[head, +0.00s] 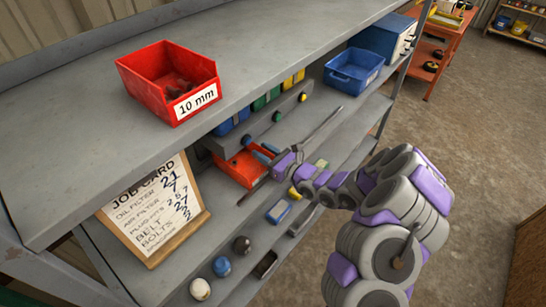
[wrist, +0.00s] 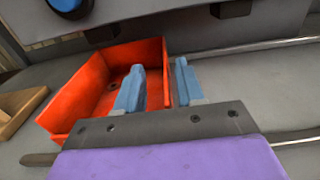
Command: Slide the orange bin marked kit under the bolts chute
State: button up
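The orange bin (head: 236,170) sits on the lower shelf, below a grey rail (head: 262,122) with coloured knobs. In the wrist view the bin (wrist: 85,90) is open-topped and looks empty apart from small dark spots; no kit marking is readable. My gripper (head: 265,154) reaches in from the right. In the wrist view its two blue fingers (wrist: 159,75) stand apart, the left one over the bin's inside, the right one outside, with the bin's right wall between them. I cannot tell whether they touch it. Blue, green and yellow parts show behind the rail; no bolts label is readable.
A red bin marked 10 mm (head: 170,83) stands on the upper shelf (head: 80,130). A job card (head: 152,212) leans left of the orange bin. A blue block (head: 278,211) and several round knobs (head: 221,266) line the lower front. A blue bin (head: 353,70) stands farther right.

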jog(key=p+v, duration=0.2)
jog(key=v, duration=1.5)
jog(key=shift+d, duration=0.15)
jog(key=shift+s+r, duration=0.1)
jog(key=s+a+r+n+g+b, duration=0.1)
jog(key=s+a+r+n+g, duration=0.55)
jog(key=s+n, duration=0.25)
jog(key=s+a+r+n+g, duration=0.5)
jog(key=s+r+n+g, duration=0.15)
jog(key=s+n, duration=0.2)
jog(key=s+d+f+n+g+h, duration=0.1)
jog(key=s+d+n+h, duration=0.1)
jog(key=s+n+h, duration=0.3)
jog(key=s+d+n+g+h, duration=0.1)
jog(key=s+d+h, duration=0.1)
jog(key=s, duration=0.4)
jog(key=s+d+n+t+h, duration=0.1)
jog(key=s+d+h, duration=0.2)
jog(key=d, duration=0.4)
jog(key=s+d+r+n+t+h+b, duration=0.1)
jog(key=s+d+h, duration=0.2)
jog(key=d, duration=0.4)
jog(key=shift+s+h, duration=0.25)
jog(key=shift+h, duration=0.45)
